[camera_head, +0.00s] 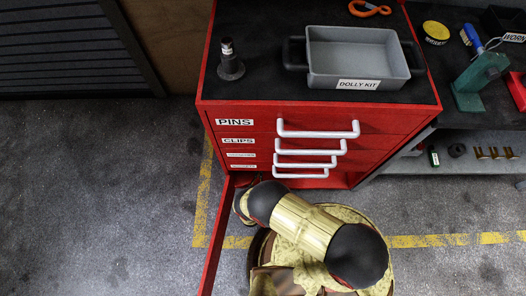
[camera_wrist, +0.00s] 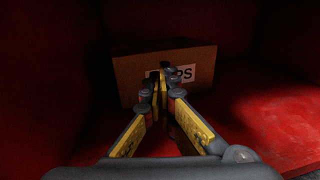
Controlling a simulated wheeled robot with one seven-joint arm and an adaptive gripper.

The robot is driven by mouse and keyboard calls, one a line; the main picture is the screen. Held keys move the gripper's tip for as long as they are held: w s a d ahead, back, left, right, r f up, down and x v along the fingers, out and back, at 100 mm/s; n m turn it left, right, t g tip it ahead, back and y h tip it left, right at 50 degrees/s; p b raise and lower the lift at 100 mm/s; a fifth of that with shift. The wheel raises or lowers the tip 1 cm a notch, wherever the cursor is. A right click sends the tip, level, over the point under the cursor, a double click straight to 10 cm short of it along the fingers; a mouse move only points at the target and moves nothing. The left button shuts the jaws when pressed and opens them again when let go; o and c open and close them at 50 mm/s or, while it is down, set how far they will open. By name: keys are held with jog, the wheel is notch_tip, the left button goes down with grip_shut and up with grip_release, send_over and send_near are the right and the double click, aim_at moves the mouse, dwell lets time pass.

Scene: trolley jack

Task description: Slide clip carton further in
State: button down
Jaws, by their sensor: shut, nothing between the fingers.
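In the wrist view, a brown cardboard carton (camera_wrist: 206,60) stands upright inside a red compartment. Its white label is partly covered by my fingers; only the letters "PS" show. My gripper (camera_wrist: 158,76) is shut and empty, with its fingertips in front of the carton's face. I cannot tell whether the tips touch the carton. In the head view, my arm reaches into the low opening of the red cabinet (camera_head: 365,148), below its drawers. The carton and my fingers are hidden there.
The compartment's red floor (camera_wrist: 275,110) is bare to the right of the carton. An open red door (camera_head: 219,225) stands left of my arm. White drawer handles (camera_head: 318,134) stick out above. A grey "DOLLY KIT" tray (camera_head: 318,72) and a black post (camera_head: 230,68) stand on top.

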jog(key=w+d+b, duration=0.2)
jog(key=w, duration=0.7)
jog(key=shift+w, duration=0.35)
jog(key=shift+a, duration=0.1)
